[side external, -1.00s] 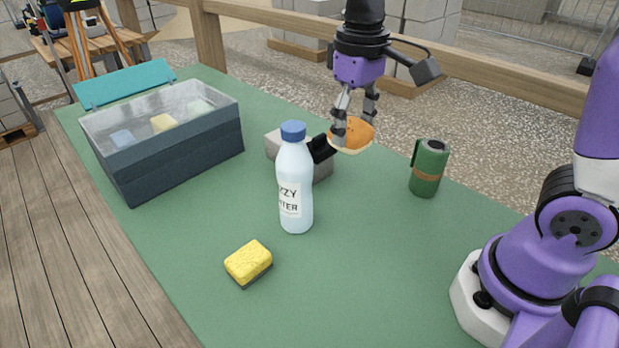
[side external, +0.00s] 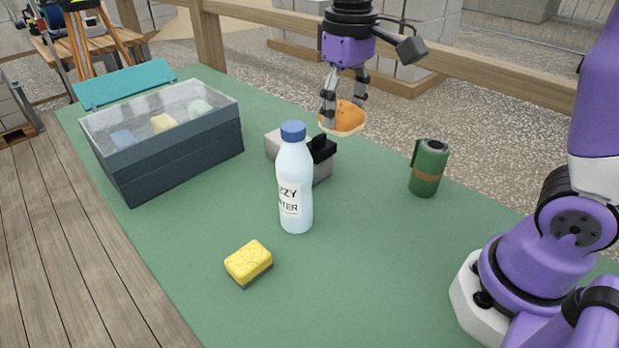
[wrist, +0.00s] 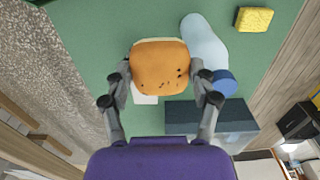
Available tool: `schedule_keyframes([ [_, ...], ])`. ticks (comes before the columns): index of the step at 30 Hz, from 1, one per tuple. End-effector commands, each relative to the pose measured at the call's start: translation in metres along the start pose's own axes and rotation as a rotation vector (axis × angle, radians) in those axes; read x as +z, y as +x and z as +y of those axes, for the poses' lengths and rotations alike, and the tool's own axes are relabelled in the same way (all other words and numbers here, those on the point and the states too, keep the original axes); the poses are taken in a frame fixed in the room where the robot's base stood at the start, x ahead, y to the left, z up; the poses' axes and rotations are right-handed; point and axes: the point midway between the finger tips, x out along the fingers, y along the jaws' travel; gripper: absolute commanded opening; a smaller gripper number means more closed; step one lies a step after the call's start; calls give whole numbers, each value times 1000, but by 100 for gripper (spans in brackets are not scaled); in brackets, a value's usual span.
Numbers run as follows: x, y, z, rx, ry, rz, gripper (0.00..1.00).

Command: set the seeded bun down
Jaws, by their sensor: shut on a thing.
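The seeded bun (side external: 347,116) is orange-brown on top with a pale underside, and dark seeds show on it in the wrist view (wrist: 160,68). My gripper (side external: 344,110) is shut on the bun, with one finger on each side of it. The bun is held in the air above the far edge of the green table (side external: 350,260), behind the bottle as the side view sees it. Nothing touches the bun's underside that I can see.
A white bottle (side external: 295,185) with a blue cap stands mid-table, before a grey and black object (side external: 322,165). A yellow sponge (side external: 249,261) lies in front. A dark cooler box (side external: 180,155) stands left, a green mug (side external: 428,168) right. The table between sponge and mug is clear.

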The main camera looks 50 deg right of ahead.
Motion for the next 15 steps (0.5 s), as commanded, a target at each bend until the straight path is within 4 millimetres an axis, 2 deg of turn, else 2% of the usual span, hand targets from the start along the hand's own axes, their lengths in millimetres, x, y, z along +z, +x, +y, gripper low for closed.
schedule_keyframes([
  [2,0,11,-1,1,1,-6,27],
  [15,1,112,0,0,1,-8,27],
])
